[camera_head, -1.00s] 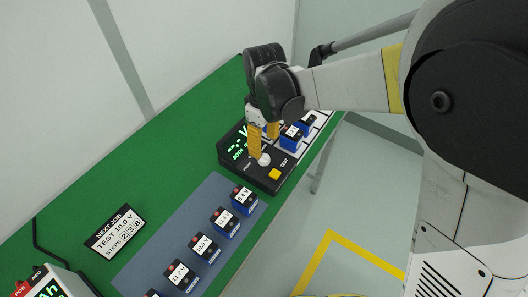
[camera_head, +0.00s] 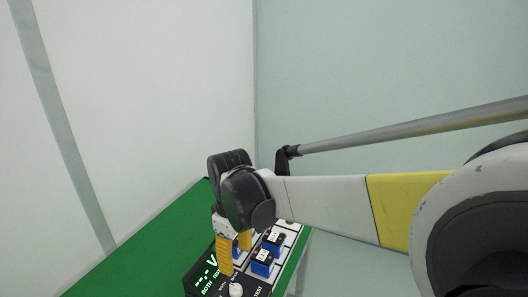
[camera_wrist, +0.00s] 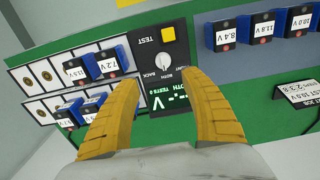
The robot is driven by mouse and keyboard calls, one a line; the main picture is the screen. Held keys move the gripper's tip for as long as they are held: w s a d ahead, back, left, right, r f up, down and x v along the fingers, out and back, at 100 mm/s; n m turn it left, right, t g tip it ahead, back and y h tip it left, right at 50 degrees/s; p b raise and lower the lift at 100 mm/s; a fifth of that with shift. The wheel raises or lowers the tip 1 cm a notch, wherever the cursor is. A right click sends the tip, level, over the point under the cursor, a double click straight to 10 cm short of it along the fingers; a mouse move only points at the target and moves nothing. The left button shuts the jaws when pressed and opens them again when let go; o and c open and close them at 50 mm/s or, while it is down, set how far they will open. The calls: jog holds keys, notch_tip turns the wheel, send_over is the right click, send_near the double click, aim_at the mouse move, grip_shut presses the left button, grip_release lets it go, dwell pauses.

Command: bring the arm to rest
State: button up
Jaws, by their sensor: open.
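My gripper (camera_head: 236,254) is at the end of my arm, above the black tester box in the head view. Its yellow fingers also show in the wrist view (camera_wrist: 165,95), spread apart with nothing between them. The tester (camera_wrist: 150,62) lies beyond the fingertips, with a round grey knob (camera_wrist: 163,62), a yellow TEST button (camera_wrist: 168,34) and a green display reading dashes and V. I cannot tell from these views how far the fingertips are from the knob.
Several blue batteries (camera_wrist: 115,62) stand on a white gridded tray (camera_wrist: 52,104) beside the tester. More batteries (camera_wrist: 222,36) stand on a grey-blue mat (camera_wrist: 291,48). A sign (camera_wrist: 299,94) stands on the green table (camera_head: 140,262). Pale walls rise behind the table.

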jog(key=s+d+r+m+t+y, duration=0.1)
jog(key=s+d+r+m, duration=0.15)
jog(key=d, duration=0.45)
jog(key=s+d+r+m+t, duration=0.1)
jog(key=d+r+m+t, duration=0.2)
jog(key=d, duration=0.5)
jog(key=s+d+m+t, duration=0.1)
jog(key=s+d+m, duration=0.2)
jog(key=d, duration=0.3)
jog(key=s+d+m+t+h, duration=0.1)
jog(key=s+d+m, duration=0.3)
jog(key=d, duration=0.3)
jog(key=shift+s+d+r+t, duration=0.2)
jog(key=shift+s+t, duration=0.2)
jog(key=shift+s, duration=0.25)
jog(key=shift+m, duration=0.25)
